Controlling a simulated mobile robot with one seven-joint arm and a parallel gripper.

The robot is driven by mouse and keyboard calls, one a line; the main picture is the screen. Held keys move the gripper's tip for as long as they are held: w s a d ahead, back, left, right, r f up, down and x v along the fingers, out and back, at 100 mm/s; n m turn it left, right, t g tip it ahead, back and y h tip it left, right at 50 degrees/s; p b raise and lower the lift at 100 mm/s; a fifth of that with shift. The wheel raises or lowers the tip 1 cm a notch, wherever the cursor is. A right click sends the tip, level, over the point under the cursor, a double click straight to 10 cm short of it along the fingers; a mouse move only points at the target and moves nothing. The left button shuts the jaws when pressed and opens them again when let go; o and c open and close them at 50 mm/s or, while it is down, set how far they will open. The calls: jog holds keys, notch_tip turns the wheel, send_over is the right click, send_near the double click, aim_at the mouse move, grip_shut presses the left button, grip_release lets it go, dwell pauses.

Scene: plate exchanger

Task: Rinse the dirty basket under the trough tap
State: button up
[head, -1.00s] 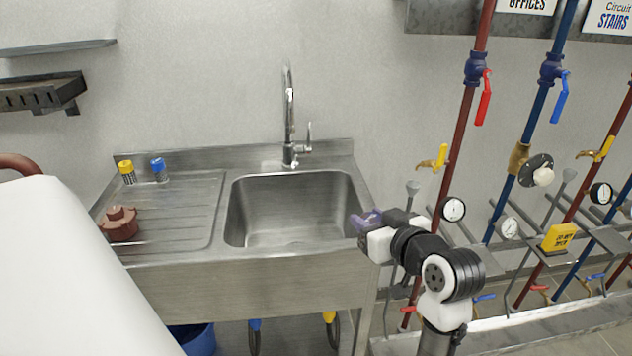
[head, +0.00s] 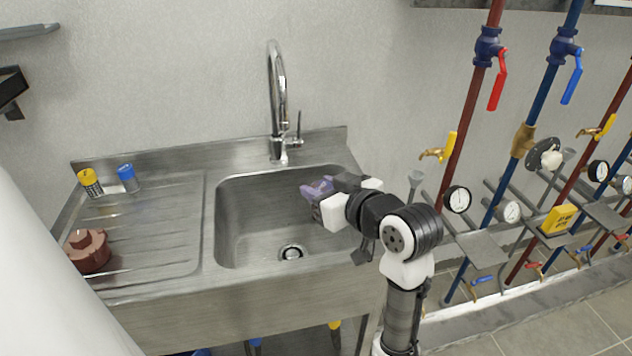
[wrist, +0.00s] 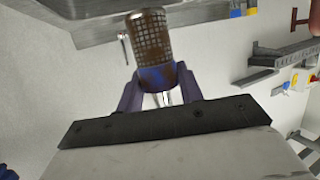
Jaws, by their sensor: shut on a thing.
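In the wrist view, a cylindrical mesh basket (wrist: 150,38) with brown, dirty-looking mesh and a blue band sits between the purple fingers of my gripper (wrist: 158,85). My gripper is shut on it. In the head view, my gripper (head: 318,192) is over the right part of the steel trough (head: 240,222), to the right of and below the tap. The basket cannot be made out clearly there. The chrome tap (head: 277,100) stands at the back of the trough with its lever (head: 299,126) on its right. I cannot make out any water.
A yellow-topped basket (head: 90,183) and a blue-topped basket (head: 128,178) stand on the drainboard (head: 150,230), with a red-brown fitting (head: 88,250) in front. Pipes with valves and gauges (head: 457,199) stand to the right. The left of the trough is free.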

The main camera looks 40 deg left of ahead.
jog(key=w+r+b+x, duration=0.1)
jog(key=x, duration=1.3)
jog(key=shift+w+r+b, duration=0.2)
jog(key=shift+w+b, duration=0.15)
jog(key=shift+b, duration=0.05)
jog(key=shift+w+d, duration=0.1)
dwell(0.4)
jog(key=shift+w+d, duration=0.25)
jog(key=shift+w, duration=0.2)
jog(key=shift+s+a, duration=0.1)
jog(key=shift+s, duration=0.05)
jog(key=shift+s+a, duration=0.2)
jog(key=shift+s, duration=0.2)
jog(key=shift+w+d+p, duration=0.1)
jog(key=shift+w+p, duration=0.1)
jog(key=shift+p, duration=0.1)
jog(key=shift+w+d, duration=0.2)
jog(key=shift+w, duration=0.15)
